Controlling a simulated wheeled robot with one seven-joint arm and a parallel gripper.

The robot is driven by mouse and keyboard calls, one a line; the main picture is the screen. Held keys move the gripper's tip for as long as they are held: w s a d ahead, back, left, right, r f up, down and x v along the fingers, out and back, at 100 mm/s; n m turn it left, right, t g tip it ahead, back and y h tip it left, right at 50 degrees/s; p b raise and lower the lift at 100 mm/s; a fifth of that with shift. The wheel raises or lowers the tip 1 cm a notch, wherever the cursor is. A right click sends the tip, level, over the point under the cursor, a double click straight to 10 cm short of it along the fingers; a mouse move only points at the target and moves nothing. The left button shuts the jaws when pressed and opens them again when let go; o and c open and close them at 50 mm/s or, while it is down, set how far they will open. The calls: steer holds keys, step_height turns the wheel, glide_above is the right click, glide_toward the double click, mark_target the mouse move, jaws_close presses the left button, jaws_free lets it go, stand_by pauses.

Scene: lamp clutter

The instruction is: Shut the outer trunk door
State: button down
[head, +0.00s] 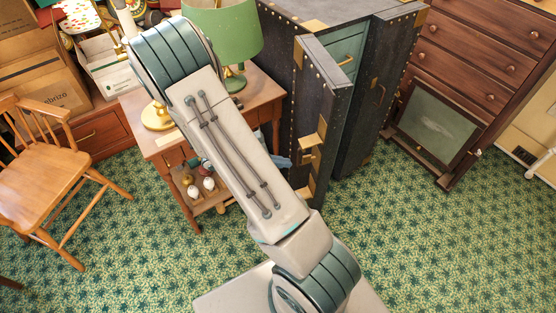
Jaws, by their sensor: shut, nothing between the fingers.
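The dark trunk (278,22) with brass studs and corners stands upright at the top centre. A thick dark door panel (335,88) with brass latches on its edge stands swung out toward me, and I take it as the outer trunk door. A gap beside it shows a green drawer front (346,50) inside. To the right of the gap is another dark panel (377,100) with a handle. My arm crosses the view from bottom right to top left, left of the door, and hides part of the floor before it. My gripper is not in view.
A wooden side table (264,98) with a green lamp (224,38) stands left of the trunk, partly behind my arm. A wooden chair (52,170) is at the left. A brown dresser (470,75) stands at the right. Green patterned carpet is clear at lower right.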

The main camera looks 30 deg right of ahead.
mark_target(319, 162)
steer(key=x, duration=0.5)
steer(key=r+x, duration=0.1)
steer(key=x, duration=0.1)
steer(key=shift+s+d, duration=0.25)
steer(key=shift+d, duration=0.4)
steer(key=shift+s+d, duration=0.15)
steer(key=shift+d, duration=0.5)
